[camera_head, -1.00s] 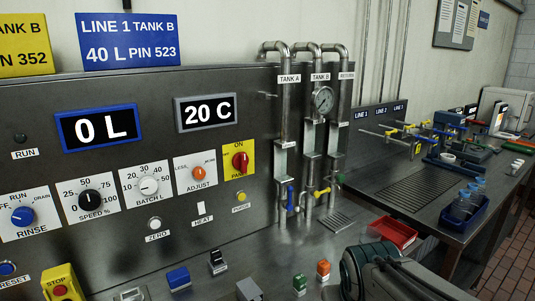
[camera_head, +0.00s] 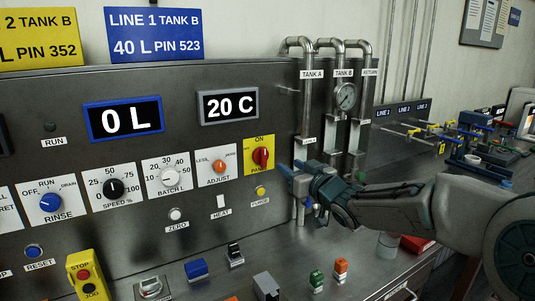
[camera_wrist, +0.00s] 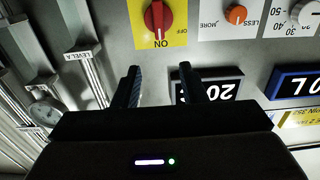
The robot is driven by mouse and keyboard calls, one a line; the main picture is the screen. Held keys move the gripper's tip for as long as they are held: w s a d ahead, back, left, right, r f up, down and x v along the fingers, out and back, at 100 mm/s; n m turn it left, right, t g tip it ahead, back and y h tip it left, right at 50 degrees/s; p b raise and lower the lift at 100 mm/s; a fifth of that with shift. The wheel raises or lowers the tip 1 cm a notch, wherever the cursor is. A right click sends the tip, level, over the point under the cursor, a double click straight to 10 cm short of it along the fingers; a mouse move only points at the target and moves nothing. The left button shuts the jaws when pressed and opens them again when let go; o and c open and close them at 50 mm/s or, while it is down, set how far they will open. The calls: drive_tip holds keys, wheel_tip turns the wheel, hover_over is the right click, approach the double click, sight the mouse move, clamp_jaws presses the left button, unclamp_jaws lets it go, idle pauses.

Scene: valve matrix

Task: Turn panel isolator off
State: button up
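The panel isolator is a red rotary knob (camera_head: 260,158) on a yellow plate (camera_head: 268,141) at the right end of the panel's control row. Its grip stands upright, in line with the ON mark above it. In the wrist view the knob (camera_wrist: 157,18) appears upside down at the top, with ON below it and OFF to its right. My gripper (camera_head: 289,171) is just right of the plate in the head view, in front of the panel. In the wrist view its two fingers (camera_wrist: 160,72) are apart with nothing between them, and the knob is beyond their tips, not touched.
An orange ADJUST knob (camera_head: 219,167) is left of the isolator, and a yellow PURGE button (camera_head: 260,190) is below it. Vertical pipes with a gauge (camera_head: 345,95) stand behind my gripper. Small coloured blocks and switches (camera_head: 316,279) sit on the bench below.

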sight(265, 151)
drive_tip(key=x, duration=1.3)
drive_tip(key=shift+w+a+f, duration=0.1)
drive_tip(key=shift+a+f, duration=0.05)
clamp_jaws()
